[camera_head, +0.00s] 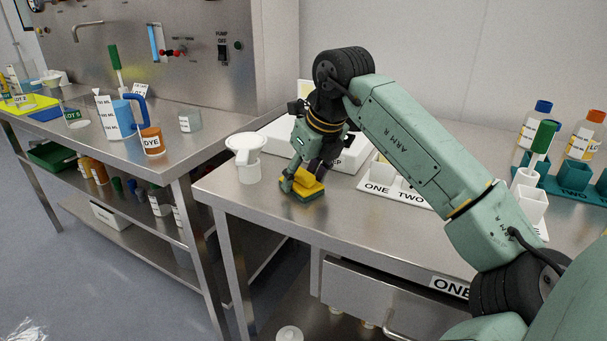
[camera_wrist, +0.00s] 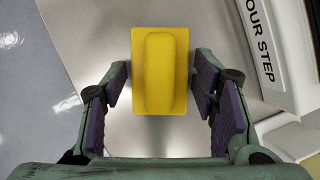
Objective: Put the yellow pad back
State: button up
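The yellow pad (camera_head: 309,191) lies near the front edge of the right steel table, left of its middle. It has a raised yellow ridge on top and a dark green underside. My gripper (camera_head: 304,181) points down over it, with one finger partly covering it. In the wrist view the pad (camera_wrist: 160,72) sits between and just beyond the two fingertips of my gripper (camera_wrist: 161,88). The gripper is open, with a gap on each side of the pad. Whether the pad rests fully flat is hard to tell.
A white funnel on a cup (camera_head: 247,160) stands left of the pad. A white lettered tray (camera_head: 345,157) lies behind the gripper, partly hidden. Labelled white cups (camera_head: 385,168) stand to the right. The table's front edge is close, with bare steel around the pad.

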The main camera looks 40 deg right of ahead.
jog(key=shift+o, duration=1)
jog(key=shift+r+p, duration=0.3)
jog(key=b+v, duration=0.1)
jog(key=v, duration=1)
jog(key=shift+s+r, duration=0.2)
jog(key=shift+r, duration=0.15)
